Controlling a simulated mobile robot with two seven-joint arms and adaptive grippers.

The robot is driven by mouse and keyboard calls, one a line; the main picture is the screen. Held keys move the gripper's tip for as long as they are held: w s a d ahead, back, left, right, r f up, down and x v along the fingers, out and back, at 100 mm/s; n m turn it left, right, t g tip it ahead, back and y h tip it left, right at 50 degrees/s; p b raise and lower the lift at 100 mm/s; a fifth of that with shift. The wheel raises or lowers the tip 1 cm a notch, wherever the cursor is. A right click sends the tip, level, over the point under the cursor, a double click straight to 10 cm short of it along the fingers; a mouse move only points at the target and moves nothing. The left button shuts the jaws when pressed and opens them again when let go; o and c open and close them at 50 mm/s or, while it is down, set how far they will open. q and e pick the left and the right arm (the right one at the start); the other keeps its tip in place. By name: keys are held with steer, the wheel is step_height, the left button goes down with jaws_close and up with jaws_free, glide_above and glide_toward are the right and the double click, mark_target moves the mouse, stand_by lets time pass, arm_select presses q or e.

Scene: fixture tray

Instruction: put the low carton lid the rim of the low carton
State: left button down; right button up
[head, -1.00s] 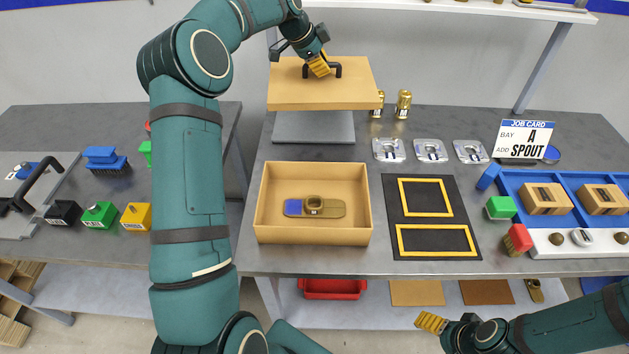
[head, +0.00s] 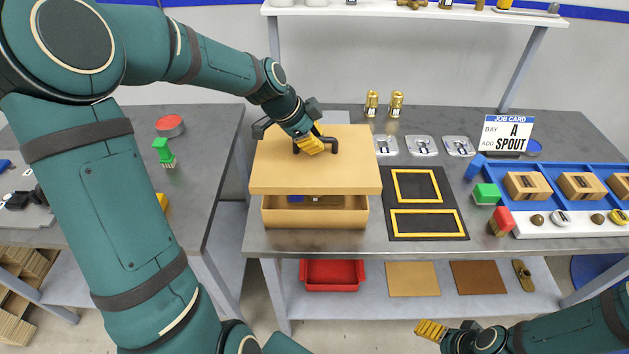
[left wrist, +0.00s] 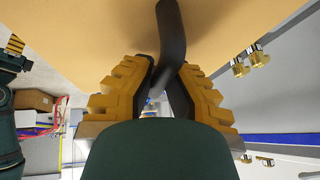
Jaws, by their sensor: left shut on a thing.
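The low carton lid (head: 315,175) is a flat tan panel with a dark handle on top. My left gripper (head: 312,146) is shut on that handle; in the left wrist view the yellow fingers close around the dark bar (left wrist: 171,45). The lid hangs above the low carton (head: 315,216), covering most of its opening from the head view. A gap shows between the lid's front edge and the carton's front rim, and part of the item inside (head: 320,199) is visible there. My right gripper (head: 430,330) is at the bottom right, away from the table; its finger opening is unclear.
Right of the carton lies a black mat (head: 423,203) with yellow outlines. A red bin (head: 332,274) sits on the shelf below.

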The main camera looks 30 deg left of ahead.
mark_target(302, 155)
arm_select(q)
step_height(302, 155, down, 9)
steer(key=shift+b, duration=0.4)
steer(key=c, duration=1.1)
jaws_free()
steer(key=shift+f, duration=0.1)
steer(key=shift+c, duration=0.2)
steer(key=v, duration=1.2)
steer(key=shift+a+p, duration=0.1)
steer(key=shift+p, duration=0.3)
